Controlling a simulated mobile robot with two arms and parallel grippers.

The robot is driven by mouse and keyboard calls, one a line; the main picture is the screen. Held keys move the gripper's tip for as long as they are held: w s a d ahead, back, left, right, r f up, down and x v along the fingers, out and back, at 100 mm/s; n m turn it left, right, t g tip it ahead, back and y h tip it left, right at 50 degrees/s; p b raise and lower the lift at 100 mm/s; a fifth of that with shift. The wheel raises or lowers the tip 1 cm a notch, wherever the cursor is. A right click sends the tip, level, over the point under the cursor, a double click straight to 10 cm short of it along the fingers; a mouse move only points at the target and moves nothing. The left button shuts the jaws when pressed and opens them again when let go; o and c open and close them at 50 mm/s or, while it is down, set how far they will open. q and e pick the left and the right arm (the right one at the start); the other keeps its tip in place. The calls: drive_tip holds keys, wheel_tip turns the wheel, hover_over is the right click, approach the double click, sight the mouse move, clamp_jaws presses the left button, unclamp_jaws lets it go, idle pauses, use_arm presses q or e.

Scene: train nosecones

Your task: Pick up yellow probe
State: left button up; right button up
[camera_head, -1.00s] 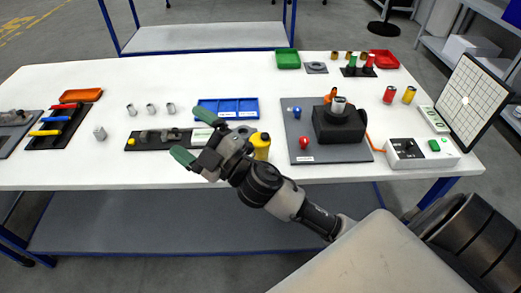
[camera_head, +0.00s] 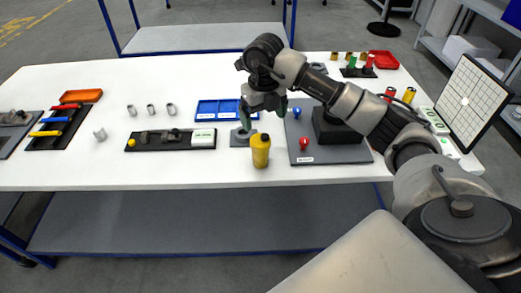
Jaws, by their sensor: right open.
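A yellow-handled tool (camera_head: 45,133), which looks like the yellow probe, lies in a black rack (camera_head: 58,144) at the far left of the table, in front of a blue and a red one. My right gripper (camera_head: 264,108) is open and empty, fingers pointing down, over the middle of the table. It is far to the right of the rack. My left gripper is not in view.
Small grey cylinders (camera_head: 151,109) stand between rack and tray. A grey board (camera_head: 330,155) with a black block is partly behind my right arm.

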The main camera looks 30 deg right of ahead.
sight(261, 137)
wheel_tip(261, 137, down, 5)
drive_tip(key=shift+r+p, duration=0.2)
drive_tip(key=shift+p, duration=0.15)
drive_tip(key=shift+w+a+f+p, duration=0.15)
drive_tip(key=shift+f+p, duration=0.35)
drive_tip(key=shift+f, duration=0.85)
drive_tip(key=shift+s+a+f+p, duration=0.1)
drive_tip(key=shift+f+p, duration=0.35)
drive_tip(key=shift+f, duration=0.85)
drive_tip(key=c, duration=1)
drive_tip(key=shift+w+r, duration=0.1)
drive_tip(key=shift+r, duration=0.05)
